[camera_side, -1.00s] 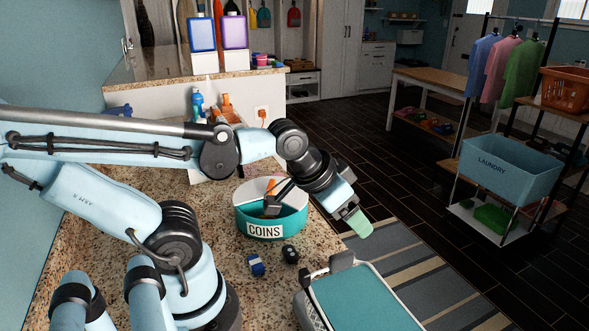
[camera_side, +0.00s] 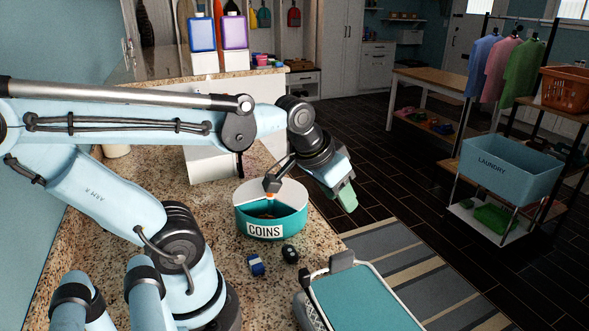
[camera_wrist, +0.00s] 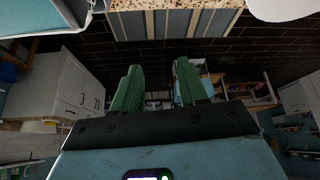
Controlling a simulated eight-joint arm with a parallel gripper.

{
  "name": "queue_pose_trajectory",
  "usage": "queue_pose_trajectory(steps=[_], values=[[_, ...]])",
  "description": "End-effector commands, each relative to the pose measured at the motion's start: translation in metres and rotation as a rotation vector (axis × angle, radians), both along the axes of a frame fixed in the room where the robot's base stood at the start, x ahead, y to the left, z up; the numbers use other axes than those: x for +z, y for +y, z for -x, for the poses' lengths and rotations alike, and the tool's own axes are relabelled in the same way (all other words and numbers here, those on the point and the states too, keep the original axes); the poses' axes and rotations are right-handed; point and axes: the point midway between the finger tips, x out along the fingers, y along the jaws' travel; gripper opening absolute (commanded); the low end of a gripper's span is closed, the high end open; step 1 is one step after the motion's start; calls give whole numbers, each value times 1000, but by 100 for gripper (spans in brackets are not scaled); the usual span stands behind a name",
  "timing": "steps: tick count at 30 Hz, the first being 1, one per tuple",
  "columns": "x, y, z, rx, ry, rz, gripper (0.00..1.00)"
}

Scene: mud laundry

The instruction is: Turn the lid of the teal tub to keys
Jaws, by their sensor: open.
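The teal tub (camera_side: 287,226) stands on the speckled counter, with the label COINS (camera_side: 265,230) on its front. Its white lid (camera_side: 291,191) has a cut-out, and the opening faces the COINS side. Brownish contents show dimly inside. A small orange part (camera_side: 270,196) shows on the lid, partly hidden by a dark part of my arm. My gripper (camera_side: 343,194) is to the right of the tub, beyond the counter edge, and points down. In the wrist view its green fingers (camera_wrist: 159,86) are apart with nothing between them. The tub is not in the wrist view.
A blue item (camera_side: 257,266) and a small black object (camera_side: 290,255) lie on the counter before the tub. A teal-topped case (camera_side: 366,300) stands at the front right. A white box (camera_side: 212,166) is behind. A striped rug (camera_side: 400,262) lies on the floor at right.

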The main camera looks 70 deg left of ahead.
Motion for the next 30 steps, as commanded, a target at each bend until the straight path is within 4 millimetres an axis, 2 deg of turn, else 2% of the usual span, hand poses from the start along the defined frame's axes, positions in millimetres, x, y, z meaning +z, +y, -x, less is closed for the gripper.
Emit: queue_pose_trajectory(steps=[1, 3, 9, 12, 15, 18, 23, 30], values=[[7, 23, -2, 90, 45, 16, 43], [16, 54, 1, 212, 111, 45, 43], [35, 136, 23, 547, 292, 154, 43], [42, 169, 39, 681, 360, 209, 43], [46, 190, 53, 778, 409, 253, 43], [49, 202, 61, 833, 437, 280, 43], [46, 207, 65, 855, 450, 291, 43], [17, 206, 65, 852, 448, 291, 43]])
